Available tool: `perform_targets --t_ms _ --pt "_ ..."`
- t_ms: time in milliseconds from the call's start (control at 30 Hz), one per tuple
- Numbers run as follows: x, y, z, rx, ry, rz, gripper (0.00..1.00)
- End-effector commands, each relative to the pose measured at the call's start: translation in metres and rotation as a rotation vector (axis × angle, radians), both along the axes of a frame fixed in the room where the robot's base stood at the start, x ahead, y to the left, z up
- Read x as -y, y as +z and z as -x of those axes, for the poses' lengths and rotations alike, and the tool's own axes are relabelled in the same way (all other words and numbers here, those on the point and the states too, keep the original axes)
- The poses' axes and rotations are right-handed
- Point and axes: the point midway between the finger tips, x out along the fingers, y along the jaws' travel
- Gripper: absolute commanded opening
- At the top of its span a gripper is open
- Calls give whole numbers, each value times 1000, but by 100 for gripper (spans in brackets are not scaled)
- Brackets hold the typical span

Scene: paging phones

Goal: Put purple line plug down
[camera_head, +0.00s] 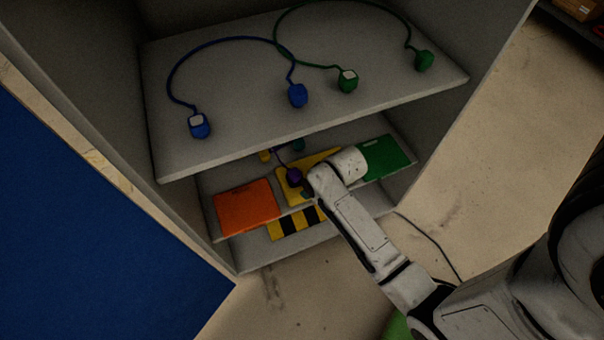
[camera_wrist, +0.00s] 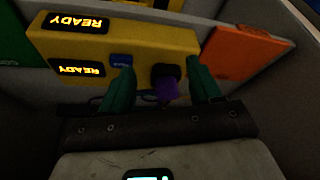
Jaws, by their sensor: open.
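The purple line plug (camera_wrist: 168,88) sits at the yellow panel (camera_wrist: 135,40), over a dark socket-like spot, with its purple body toward me. It also shows as a small purple shape (camera_head: 294,175) in the head view, beside the end of my arm. My gripper (camera_wrist: 158,88) is open in the wrist view. Its two green fingers stand apart, one on each side of the plug, with gaps between. Whether the plug is fully seated cannot be told. In the head view my wrist covers part of the yellow panel.
An orange panel (camera_head: 246,207) and a green panel (camera_head: 388,157) flank the yellow one on the lower shelf. The upper shelf (camera_head: 235,135) above carries blue plugs (camera_head: 298,96) and green plugs (camera_head: 347,82) on cords. A blue label (camera_wrist: 122,61) and two READY displays (camera_wrist: 77,22) are on the yellow panel.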

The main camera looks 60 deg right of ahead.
Motion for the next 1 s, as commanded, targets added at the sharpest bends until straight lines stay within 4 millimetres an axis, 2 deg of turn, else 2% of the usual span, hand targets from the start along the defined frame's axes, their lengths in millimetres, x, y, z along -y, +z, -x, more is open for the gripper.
perform_targets --t_ms 33,200,433,567,600,733,833,1000 --pt "-2 0 12 -2 0 0 63" --pt "-8 0 38 -1 -1 -1 63" --pt "-18 5 54 -10 14 -4 63" --pt "-52 30 65 -88 77 -19 63" --pt "-65 41 72 -123 99 -23 63" --pt "-98 74 98 -226 148 -24 63" --pt "-111 92 113 -277 164 -20 63" --pt "-116 99 121 -304 167 -19 63"
